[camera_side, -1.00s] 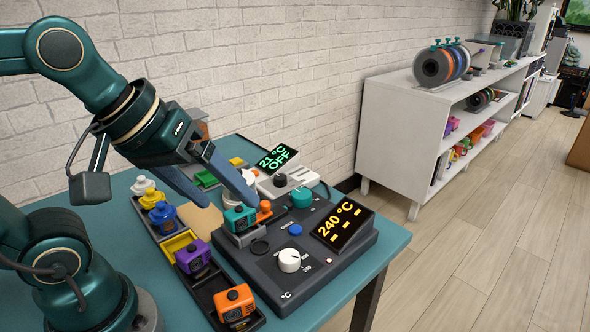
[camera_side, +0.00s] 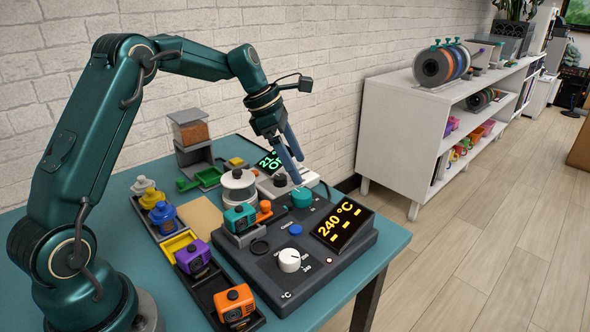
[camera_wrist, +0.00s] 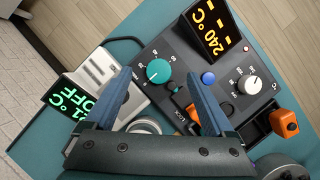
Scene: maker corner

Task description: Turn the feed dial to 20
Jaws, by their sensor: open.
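The teal dial (camera_side: 301,197) sits at the back of the dark control box (camera_side: 262,262). In the wrist view the teal dial (camera_wrist: 159,71) shows a white pointer line and a printed scale around it. It lies beyond and between my fingertips. A white dial (camera_side: 290,260) sits at the front of the box. The box's display (camera_side: 342,223) reads 240 °C with dashes below.
A teal block (camera_side: 239,217) and an orange lever (camera_side: 264,207) stand on the box, left of the teal dial. A white spool (camera_side: 239,186) stands behind them. A second display (camera_side: 272,161) reads 21 °C. Trays with coloured blocks and bottles line the left.

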